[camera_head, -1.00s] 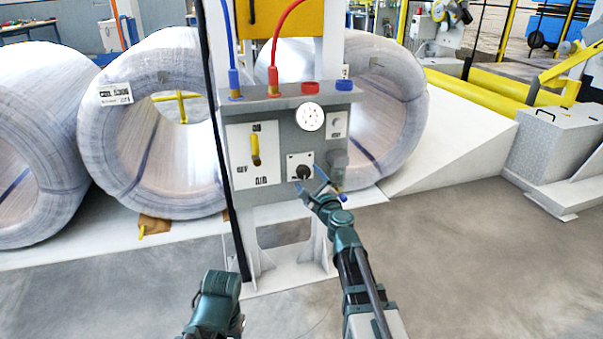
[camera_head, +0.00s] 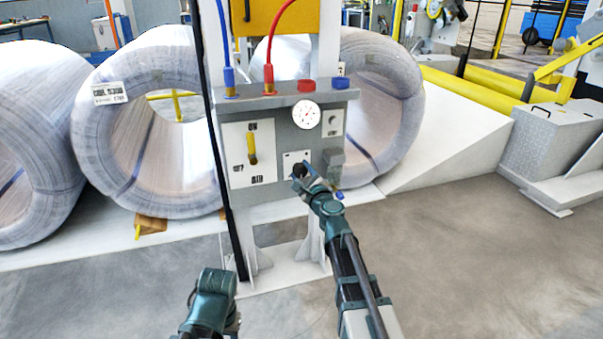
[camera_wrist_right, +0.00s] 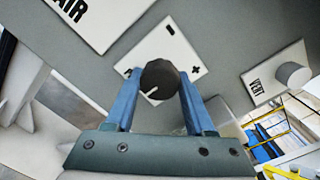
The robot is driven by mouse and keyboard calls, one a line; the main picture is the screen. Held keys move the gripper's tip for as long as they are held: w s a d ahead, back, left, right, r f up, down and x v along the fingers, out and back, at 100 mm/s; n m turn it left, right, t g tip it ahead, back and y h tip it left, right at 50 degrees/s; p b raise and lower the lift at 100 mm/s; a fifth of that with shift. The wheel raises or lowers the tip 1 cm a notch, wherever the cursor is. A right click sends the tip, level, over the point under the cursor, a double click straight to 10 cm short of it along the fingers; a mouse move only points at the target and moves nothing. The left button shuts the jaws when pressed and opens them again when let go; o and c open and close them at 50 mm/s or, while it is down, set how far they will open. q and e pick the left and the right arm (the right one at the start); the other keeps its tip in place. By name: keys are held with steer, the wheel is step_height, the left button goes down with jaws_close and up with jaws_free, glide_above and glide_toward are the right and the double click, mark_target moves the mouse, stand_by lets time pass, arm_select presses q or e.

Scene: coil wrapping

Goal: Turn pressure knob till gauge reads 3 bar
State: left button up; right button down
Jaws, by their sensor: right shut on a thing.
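The black pressure knob (camera_wrist_right: 160,80) sits on a white plate with plus and minus marks in the right wrist view. The knob's white pointer line points toward its lower left there. My right gripper (camera_wrist_right: 158,92) has its two blue fingers on either side of the knob and is shut on it. In the head view, my right gripper (camera_head: 304,176) partly hides the knob (camera_head: 299,170). The round white gauge (camera_head: 306,115) is above the knob; its reading is too small to tell. My left arm (camera_head: 212,300) shows at the bottom, but its fingertips are not visible.
The grey panel (camera_head: 283,135) carries a yellow lever (camera_head: 252,149) left of the knob and a vent button (camera_wrist_right: 293,75) to its right. Red and blue hoses enter at the top. Wrapped coils (camera_head: 150,135) stand behind.

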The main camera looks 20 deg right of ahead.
steer(key=shift+n, duration=0.3)
steer(key=n, duration=0.4)
steer(key=shift+r, duration=0.1)
arm_select(q)
steer(key=shift+r+p, duration=0.4)
steer(key=shift+r, duration=0.05)
arm_select(e)
steer(key=shift+n, duration=2.1)
steer(key=shift+c, duration=1.3)
jaws_free()
steer(key=shift+s, duration=0.1)
